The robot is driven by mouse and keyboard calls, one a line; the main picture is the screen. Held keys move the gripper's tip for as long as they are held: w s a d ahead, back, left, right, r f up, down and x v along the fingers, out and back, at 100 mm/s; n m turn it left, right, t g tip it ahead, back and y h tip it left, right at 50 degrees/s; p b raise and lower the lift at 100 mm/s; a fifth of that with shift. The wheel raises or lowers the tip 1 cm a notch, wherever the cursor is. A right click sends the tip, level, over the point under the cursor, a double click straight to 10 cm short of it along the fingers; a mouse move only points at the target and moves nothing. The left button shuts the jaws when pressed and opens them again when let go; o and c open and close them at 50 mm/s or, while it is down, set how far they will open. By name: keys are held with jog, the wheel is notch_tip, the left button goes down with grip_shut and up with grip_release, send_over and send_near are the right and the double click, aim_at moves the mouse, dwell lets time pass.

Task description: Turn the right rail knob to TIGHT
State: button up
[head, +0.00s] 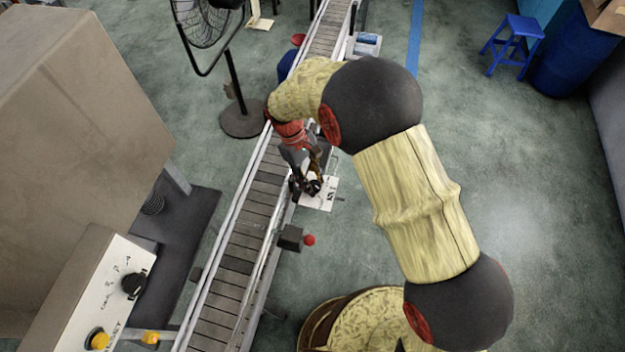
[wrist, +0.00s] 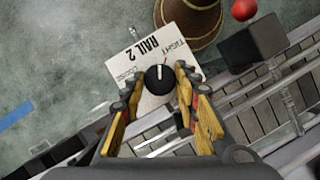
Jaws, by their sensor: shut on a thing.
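The right rail knob (wrist: 157,84) is black and round, with a white pointer line. It sits on a white plate (wrist: 150,48) printed RAIL 2, with TIGHT at the upper right and a smaller, hard-to-read word at the left in the wrist view. The pointer line points roughly up in that view, close to a thin red mark near the TIGHT side. My gripper (wrist: 160,83) has its two yellow-and-black fingers on either side of the knob and is shut on it. In the head view the plate (head: 327,196) is at the conveyor's right edge, and my gripper (head: 308,186) hides most of the knob.
The slatted conveyor (head: 244,232) runs diagonally beside the plate. A dark box (head: 290,237) with a red ball-shaped button (head: 309,240) stands just below it on the rail. A control panel (head: 101,295) is at lower left, a fan (head: 207,22) at upper left.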

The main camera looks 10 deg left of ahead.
jog(key=shift+w+m+g+y, duration=0.1)
jog(key=shift+m+g+y, duration=0.45)
jog(key=shift+m, duration=1.15)
jog(key=o, duration=1.1)
jog(key=shift+o, duration=0.3)
jog(key=v, duration=1.2)
